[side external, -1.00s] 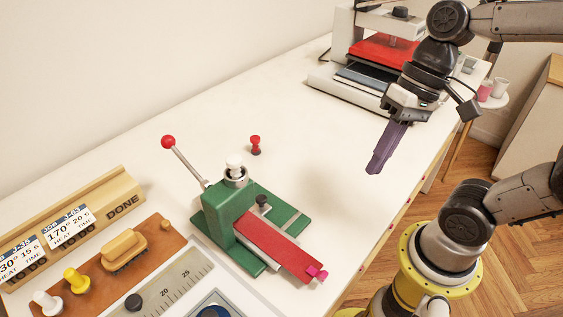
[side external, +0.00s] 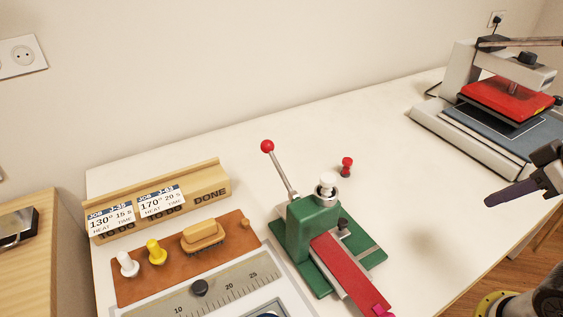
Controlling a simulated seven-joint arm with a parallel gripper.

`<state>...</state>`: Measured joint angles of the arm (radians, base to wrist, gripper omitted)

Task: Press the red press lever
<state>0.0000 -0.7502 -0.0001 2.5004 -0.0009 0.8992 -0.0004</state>
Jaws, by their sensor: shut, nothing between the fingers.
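A green hand press (side external: 312,228) stands on the white table with a red strip (side external: 345,262) running out toward the front right. Its thin metal lever ends in a red ball knob (side external: 267,146) and is raised, tilted up to the left. A pale round cap (side external: 327,182) tops the press. My gripper (side external: 490,200) has dark purple fingers, shut and empty. It hangs at the right edge, right of the press and well apart from the lever. Most of my arm is out of view.
A heat press (side external: 490,100) with a red plate stands at the back right, near my gripper. A small red-topped stamp (side external: 347,166) stands behind the green press. A wooden card rack (side external: 205,190), brown mat (side external: 130,290) and ruler (side external: 238,283) lie left. The table between is clear.

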